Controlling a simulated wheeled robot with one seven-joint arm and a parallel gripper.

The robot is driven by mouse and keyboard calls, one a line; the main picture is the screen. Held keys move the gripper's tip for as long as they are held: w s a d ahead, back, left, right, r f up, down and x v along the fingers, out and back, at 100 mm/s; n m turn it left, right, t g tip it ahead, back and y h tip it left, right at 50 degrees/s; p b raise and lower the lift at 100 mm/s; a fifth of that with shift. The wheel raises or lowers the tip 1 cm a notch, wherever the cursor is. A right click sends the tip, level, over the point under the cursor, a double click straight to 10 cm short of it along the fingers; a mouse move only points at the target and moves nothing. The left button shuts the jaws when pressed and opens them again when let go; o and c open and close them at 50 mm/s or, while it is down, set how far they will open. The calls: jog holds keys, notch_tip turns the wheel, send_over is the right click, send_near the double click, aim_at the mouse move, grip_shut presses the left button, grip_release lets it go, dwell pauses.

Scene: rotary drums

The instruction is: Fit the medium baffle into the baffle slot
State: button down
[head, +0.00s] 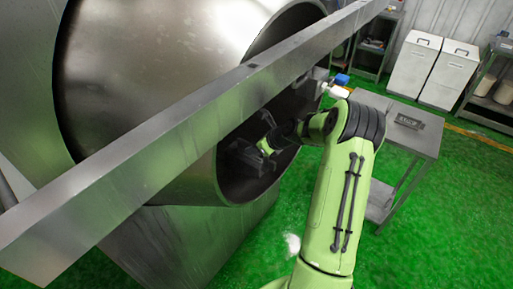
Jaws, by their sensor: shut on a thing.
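My gripper (265,146) reaches into the open mouth of the large steel drum (150,60). It is small and in shadow here. It is shut on a dark grey piece, seemingly the medium baffle (246,157), close to the drum's inner wall. I cannot tell whether the piece touches the wall. The baffle slot cannot be made out in the dark interior. My green arm comes up from the bottom right and bends over into the drum mouth.
A long steel beam (130,165) crosses in front of the drum. A metal table (420,138) at right holds a dark part (408,121). A white item with a blue top (341,79) shows beside the drum rim. White bins (415,62) and shelves stand behind. Green floor is open at lower right.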

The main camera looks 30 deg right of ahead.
jog(key=shift+w+a+p, duration=0.2)
jog(key=shift+w+a, duration=0.05)
jog(key=shift+w, duration=0.4)
jog(key=shift+w+a+p, duration=0.2)
jog(key=shift+w, duration=0.45)
jog(key=c, duration=0.9)
grip_release()
jog(key=shift+s, duration=0.1)
jog(key=v, duration=0.5)
jog(key=shift+s+d+b, duration=0.1)
jog(key=shift+d+b, duration=0.05)
jog(key=shift+b, duration=0.25)
jog(key=s+d, duration=0.1)
jog(key=s, duration=0.2)
jog(key=s+d+b, duration=0.1)
jog(key=s, duration=0.3)
jog(key=s+d, duration=0.1)
jog(key=s, duration=0.3)
jog(key=shift+d+b, duration=0.35)
